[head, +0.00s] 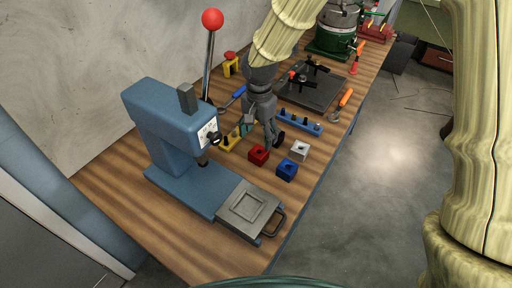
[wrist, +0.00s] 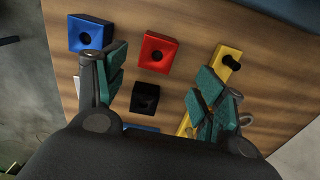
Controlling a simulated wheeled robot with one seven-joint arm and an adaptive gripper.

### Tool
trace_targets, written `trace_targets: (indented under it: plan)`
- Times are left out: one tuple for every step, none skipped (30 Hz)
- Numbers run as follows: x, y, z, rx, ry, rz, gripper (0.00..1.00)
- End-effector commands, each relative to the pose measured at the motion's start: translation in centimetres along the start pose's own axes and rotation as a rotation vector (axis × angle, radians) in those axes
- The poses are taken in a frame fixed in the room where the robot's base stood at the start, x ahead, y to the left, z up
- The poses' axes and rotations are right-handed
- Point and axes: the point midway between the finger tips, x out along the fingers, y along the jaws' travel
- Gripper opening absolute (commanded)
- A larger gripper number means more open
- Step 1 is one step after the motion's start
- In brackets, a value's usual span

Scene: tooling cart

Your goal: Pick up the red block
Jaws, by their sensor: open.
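The red block (head: 258,155) lies on the wooden bench top in the head view, just in front of my gripper (head: 259,138). It has a round dark recess in its face. In the wrist view the whole red block (wrist: 157,50) shows, top centre, ahead of the space between the two green-padded fingers. My gripper (wrist: 161,70) is open, with nothing between the pads that I can see it touching. A black block (wrist: 144,98) lies between the fingers in that picture, nearer the palm than the red one.
A blue block (head: 287,171) and a whitish block (head: 300,150) lie right of the red block. A yellow holder (wrist: 229,61) with a black peg is by the right finger. A blue holder (head: 302,121) stands behind. A blue press (head: 165,135) stands at the left.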

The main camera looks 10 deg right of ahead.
Motion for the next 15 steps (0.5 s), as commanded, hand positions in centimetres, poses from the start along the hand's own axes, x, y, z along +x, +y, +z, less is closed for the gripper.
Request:
trace_targets:
  plan:
    - [0.4,0.2,0.2,-0.001,0.0,0.001,0.7]
    - [0.7,0.3,0.3,-0.002,0.001,0.0,0.7]
    - [1.2,0.3,0.2,-0.002,0.002,0.0,0.7]
    - [1.5,0.2,0.2,-0.002,0.002,0.0,0.7]
    - [1.8,0.1,0.1,-0.001,0.001,0.001,0.7]
    - [2.3,0.0,-0.1,0.0,-0.001,0.003,0.7]
    - [2.6,-0.2,-0.2,0.0,-0.003,0.005,0.7]
    - [3.0,-0.5,-0.5,0.0,-0.005,0.007,0.7]
    - [3.4,-0.9,-0.8,0.0,-0.008,0.01,0.7]
    - [3.6,-1.1,-1.0,0.0,-0.009,0.011,0.7]
    - [3.9,-1.3,-1.2,0.0,-0.011,0.013,0.7]
    - [4.2,-1.5,-1.4,0.0,-0.014,0.016,0.7]
    - [4.4,-1.6,-1.6,0.0,-0.015,0.018,0.7]
    - [4.6,-1.7,-1.7,0.0,-0.016,0.02,0.7]
    - [4.9,-1.8,-1.8,0.001,-0.017,0.021,0.7]
